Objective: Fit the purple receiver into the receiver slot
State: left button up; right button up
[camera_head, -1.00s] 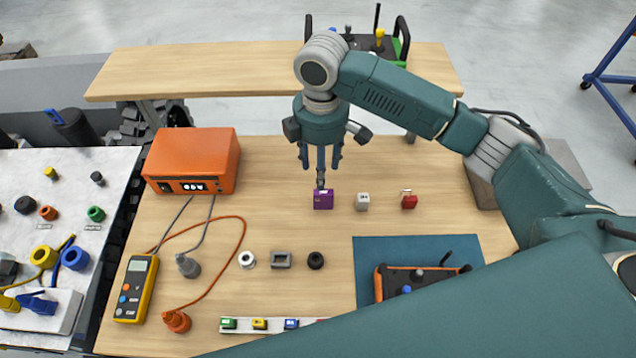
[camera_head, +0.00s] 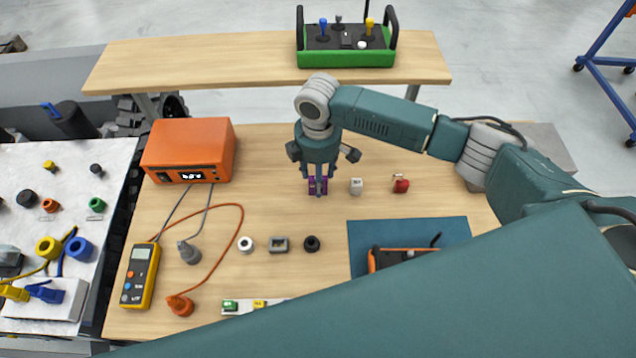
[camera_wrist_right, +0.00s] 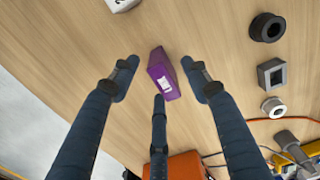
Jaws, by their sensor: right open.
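The purple receiver (camera_head: 311,188), a small block with a white label, stands on the wooden bench and is partly hidden by my right gripper (camera_head: 318,184) in the head view. In the right wrist view the purple receiver (camera_wrist_right: 161,72) lies between the spread fingers of my right gripper (camera_wrist_right: 161,70), with gaps on both sides. That gripper is open and holds nothing. I cannot make out the receiver slot for certain. My left gripper is not in view.
A white block (camera_head: 356,186) and a red block (camera_head: 401,184) stand right of the receiver. An orange power supply (camera_head: 190,150) stands left. Several small parts, including a grey square ring (camera_head: 279,244), lie in front. A blue mat (camera_head: 440,229) is at right.

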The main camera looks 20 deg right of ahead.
grip_shut()
jog(key=shift+r, duration=0.1)
